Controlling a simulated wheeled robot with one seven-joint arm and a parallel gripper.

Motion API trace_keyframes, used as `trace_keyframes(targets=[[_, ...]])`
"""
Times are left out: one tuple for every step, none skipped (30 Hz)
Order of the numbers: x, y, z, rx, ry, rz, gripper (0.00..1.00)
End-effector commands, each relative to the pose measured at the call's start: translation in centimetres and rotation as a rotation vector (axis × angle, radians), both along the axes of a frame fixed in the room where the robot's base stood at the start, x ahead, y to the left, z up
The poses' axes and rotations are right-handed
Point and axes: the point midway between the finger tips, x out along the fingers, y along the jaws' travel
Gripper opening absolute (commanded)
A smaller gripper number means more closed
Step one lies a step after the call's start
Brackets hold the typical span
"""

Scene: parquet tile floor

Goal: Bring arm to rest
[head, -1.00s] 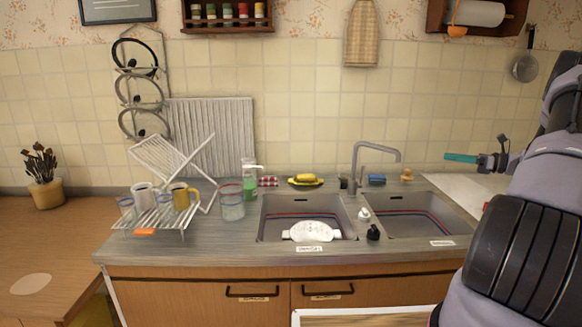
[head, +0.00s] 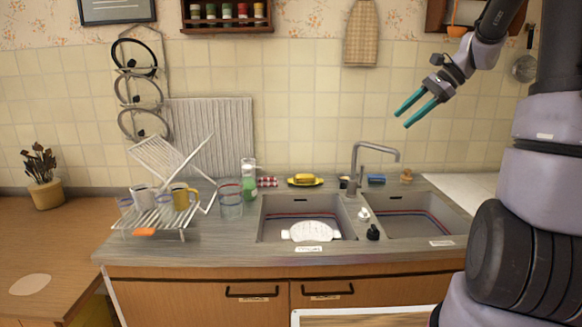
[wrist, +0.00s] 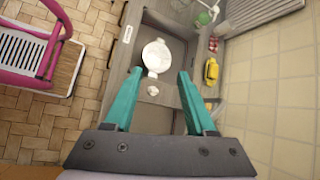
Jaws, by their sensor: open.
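My gripper (head: 418,107) is raised in the air in front of the tiled wall, above and to the right of the faucet. Its two teal fingers are spread apart with nothing between them. In the wrist view, the open fingers (wrist: 155,95) point down toward the sink area, well above it. A white object (head: 311,231) lies at the front of the left sink basin (head: 277,207). It also shows beyond the fingertips in the wrist view (wrist: 157,57).
The grey faucet (head: 372,153) stands between the two basins. A dish rack with mugs (head: 158,219) stands at left, beside a glass jar (head: 230,200). A yellow item on a dish (head: 304,180) sits behind the sink. A pink-framed chair (wrist: 38,40) stands on the parquet floor.

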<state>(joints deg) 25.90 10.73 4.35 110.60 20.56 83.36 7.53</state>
Motion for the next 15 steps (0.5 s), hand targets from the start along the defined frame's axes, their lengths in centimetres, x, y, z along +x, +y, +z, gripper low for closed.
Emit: trace_keyframes(targets=[[-1.8, 1.4, 1.1, -0.065, -0.043, 0.047, 0.56], [-2.8, 2.0, 1.6, -0.103, -0.069, 0.073, 0.56], [-4.1, 2.8, 2.1, -0.154, -0.102, 0.110, 0.56], [-5.1, 3.3, 2.5, -0.191, -0.127, 0.136, 0.56], [-6.1, 3.8, 2.8, -0.228, -0.154, 0.162, 0.56], [-7.5, 4.4, 3.3, -0.277, -0.191, 0.197, 0.56], [-8.5, 4.8, 3.6, -0.313, -0.219, 0.223, 0.56], [-9.5, 5.2, 3.8, -0.347, -0.247, 0.248, 0.56], [-10.8, 5.6, 4.1, -0.394, -0.286, 0.282, 0.56], [-11.8, 5.8, 4.4, -0.429, -0.316, 0.306, 0.56], [-12.8, 6.1, 4.6, -0.462, -0.346, 0.330, 0.56], [-14.1, 6.4, 4.8, -0.506, -0.387, 0.364, 0.56], [-15.1, 6.6, 4.9, -0.539, -0.419, 0.388, 0.56], [-16.0, 6.7, 5.0, -0.571, -0.451, 0.412, 0.56], [-17.2, 6.9, 5.1, -0.611, -0.492, 0.442, 0.56]])
